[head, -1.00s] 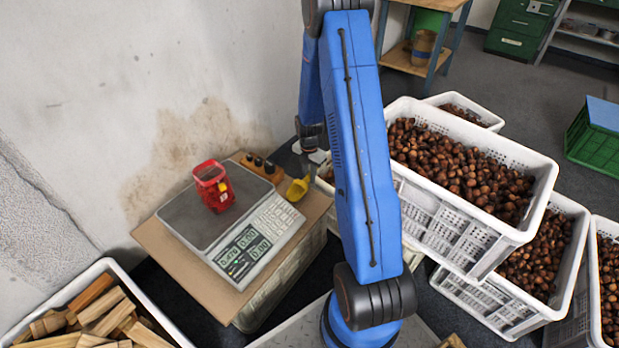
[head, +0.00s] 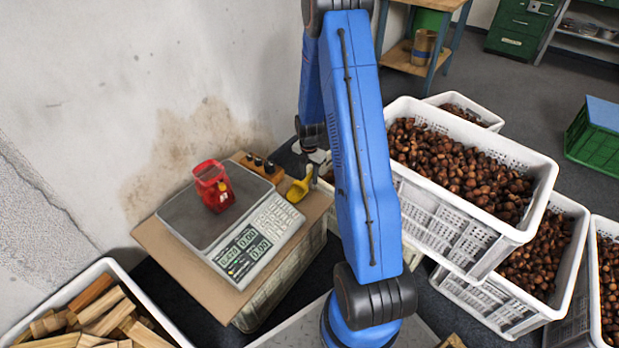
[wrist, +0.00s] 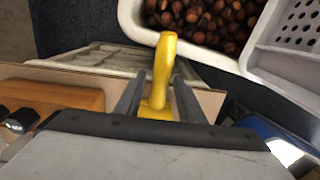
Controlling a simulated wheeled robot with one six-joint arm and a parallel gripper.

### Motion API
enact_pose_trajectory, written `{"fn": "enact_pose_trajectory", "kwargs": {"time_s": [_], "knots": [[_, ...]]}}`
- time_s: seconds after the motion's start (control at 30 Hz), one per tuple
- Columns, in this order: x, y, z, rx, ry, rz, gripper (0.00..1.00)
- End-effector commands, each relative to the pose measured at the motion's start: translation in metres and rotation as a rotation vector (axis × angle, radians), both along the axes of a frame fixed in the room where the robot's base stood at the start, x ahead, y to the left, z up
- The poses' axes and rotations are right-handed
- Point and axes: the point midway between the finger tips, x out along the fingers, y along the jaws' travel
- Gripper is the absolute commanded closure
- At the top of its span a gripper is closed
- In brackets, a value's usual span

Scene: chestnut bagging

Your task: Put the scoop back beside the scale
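The yellow scoop (head: 299,189) lies on the brown board (head: 316,207) at the right side of the scale (head: 190,218), near its back right corner. In the wrist view the scoop (wrist: 160,75) shows between the two dark fingers, its handle pointing away. My gripper (wrist: 159,88) is open, with a gap between each finger and the handle. In the head view my gripper is just above and behind the scoop, partly hidden by my blue arm.
A red mesh bag (head: 213,186) stands on the scale pan. A wooden block with dark knobs (head: 258,167) sits behind the scale by the wall. White crates of chestnuts (head: 470,240) stand to the right. A bin of wood pieces (head: 118,262) is at lower left.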

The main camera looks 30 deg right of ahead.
Motion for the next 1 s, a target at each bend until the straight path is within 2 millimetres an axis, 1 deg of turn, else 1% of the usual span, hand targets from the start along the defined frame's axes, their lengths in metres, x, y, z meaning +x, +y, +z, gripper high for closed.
{"fn": "enact_pose_trajectory", "kwargs": {"time_s": [0.5, 0.6, 0.87, 0.97, 1.0], "knots": [[0.0, 0.002, 0.086, -0.001, -0.003, 0.0, 0.65], [0.0, 0.002, 0.098, -0.001, -0.001, 0.0, 0.65], [-0.002, 0.004, 0.118, -0.001, -0.004, -0.012, 0.65], [-0.005, 0.012, 0.135, -0.004, -0.018, -0.06, 0.65], [-0.007, 0.016, 0.144, -0.006, -0.025, -0.09, 0.65]]}}
